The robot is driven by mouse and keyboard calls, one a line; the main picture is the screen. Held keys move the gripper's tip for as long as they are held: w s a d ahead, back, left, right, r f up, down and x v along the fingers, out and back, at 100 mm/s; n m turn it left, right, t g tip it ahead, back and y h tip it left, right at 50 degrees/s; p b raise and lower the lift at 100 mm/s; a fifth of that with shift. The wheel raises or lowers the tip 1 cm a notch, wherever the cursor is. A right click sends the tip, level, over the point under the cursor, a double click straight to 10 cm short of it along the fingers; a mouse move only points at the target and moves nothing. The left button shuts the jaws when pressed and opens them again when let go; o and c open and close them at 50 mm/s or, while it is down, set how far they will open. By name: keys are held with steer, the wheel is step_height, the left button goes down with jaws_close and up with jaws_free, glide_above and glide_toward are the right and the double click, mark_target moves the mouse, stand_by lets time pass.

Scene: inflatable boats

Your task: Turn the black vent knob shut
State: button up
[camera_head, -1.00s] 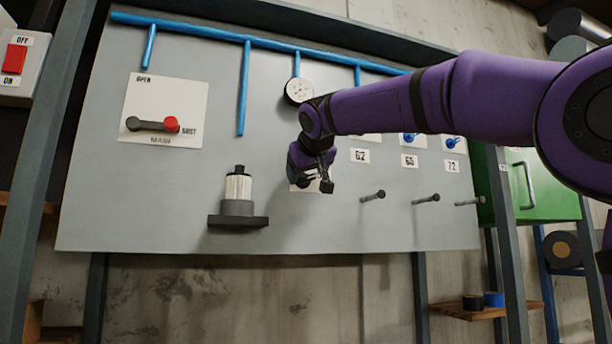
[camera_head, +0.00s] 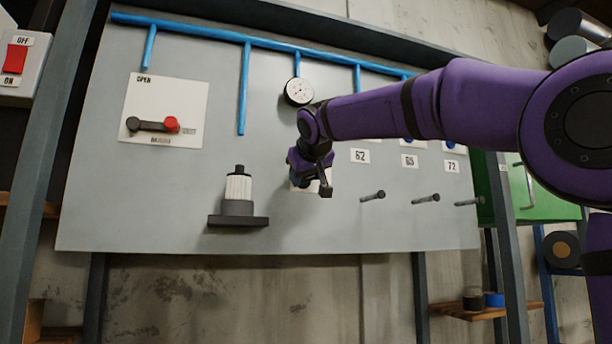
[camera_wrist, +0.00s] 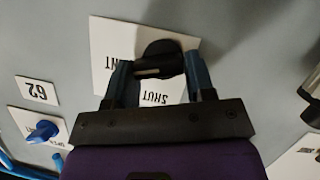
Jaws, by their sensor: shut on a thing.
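The black vent knob (camera_wrist: 160,50) sits on a white label plate (camera_wrist: 110,50) in the wrist view, which sees the panel upside down. The plate carries the word SHUT and another word that is partly covered. My gripper (camera_wrist: 158,66) has one finger on each side of the knob and is shut on it. A pale line runs across the knob, roughly level in this view. In the head view my gripper (camera_head: 312,178) is against the panel below the round gauge, and it hides the knob and most of its plate.
A red-tipped main handle (camera_head: 152,125) is on the panel's left. A white filter (camera_head: 238,188) stands on a small dark shelf below it. Several pegs (camera_head: 373,196) stick out to the right. A blue knob (camera_wrist: 43,131) is beside the 62 label.

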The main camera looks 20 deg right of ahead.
steer(key=shift+a+f+n+t+h, duration=0.15)
steer(key=shift+n+t+h, duration=0.55)
steer(key=shift+n, duration=1.05)
steer(key=shift+a+n+t+h, duration=0.15)
steer(key=shift+n+t+h, duration=0.15)
steer(key=shift+n+h, duration=1.1)
steer(key=shift+a+f+n+t+h, duration=0.15)
steer(key=shift+n+t+h, duration=0.3)
steer(key=shift+n, duration=1.7)
steer(key=o, duration=0.9)
steer(key=shift+s, duration=0.15)
steer(key=v, duration=1)
steer(key=shift+s, duration=0.3)
